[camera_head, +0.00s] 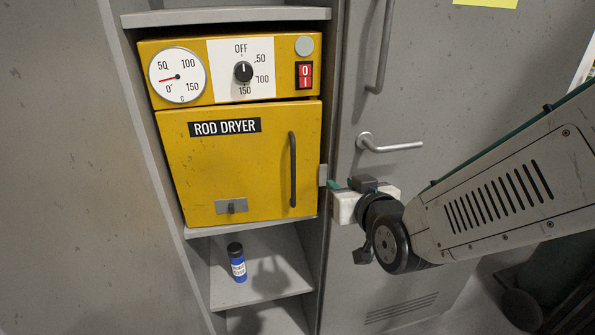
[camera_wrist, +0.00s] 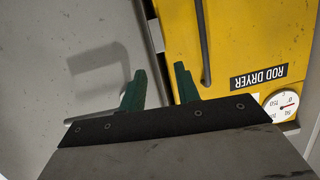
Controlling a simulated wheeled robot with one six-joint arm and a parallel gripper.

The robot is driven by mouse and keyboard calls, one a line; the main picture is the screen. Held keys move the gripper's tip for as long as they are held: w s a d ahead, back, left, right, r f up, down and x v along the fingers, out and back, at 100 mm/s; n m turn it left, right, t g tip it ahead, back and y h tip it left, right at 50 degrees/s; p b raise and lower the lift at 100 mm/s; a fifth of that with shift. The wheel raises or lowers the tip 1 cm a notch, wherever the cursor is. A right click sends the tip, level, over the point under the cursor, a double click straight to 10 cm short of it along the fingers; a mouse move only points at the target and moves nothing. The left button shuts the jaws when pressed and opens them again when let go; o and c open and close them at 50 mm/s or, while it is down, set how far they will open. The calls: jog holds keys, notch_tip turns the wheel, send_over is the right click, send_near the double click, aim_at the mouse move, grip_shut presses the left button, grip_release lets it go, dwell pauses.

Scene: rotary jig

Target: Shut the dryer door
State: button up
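The rod dryer is a yellow box in a grey cabinet. Its yellow door (camera_head: 240,165) has a dark vertical handle (camera_head: 293,170) near its right edge and looks flush or nearly flush with the front; I cannot tell whether a small gap is left. In the wrist view the picture is upside down, with the door (camera_wrist: 238,40) at the right and the handle (camera_wrist: 205,45) beside the fingers. My gripper (camera_wrist: 159,69) is open, its two green fingers apart with nothing between them. In the head view it is right of the door, largely hidden behind my wrist.
A control panel (camera_head: 222,85) with gauge, dial and red switch sits above the door. A blue bottle (camera_head: 237,263) stands on the shelf below. A grey locker (camera_head: 375,285) with a lever handle (camera_head: 390,144) is close on the right.

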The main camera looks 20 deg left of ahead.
aim_at(294, 169)
jog(key=s+a+n+t+y, duration=0.1)
jog(key=s+a+t+y, duration=0.15)
jog(key=a, duration=0.45)
jog(key=shift+g, duration=0.35)
jog(key=x, duration=0.7)
jog(key=shift+f, duration=0.2)
jog(key=shift+d, duration=0.1)
grip_shut()
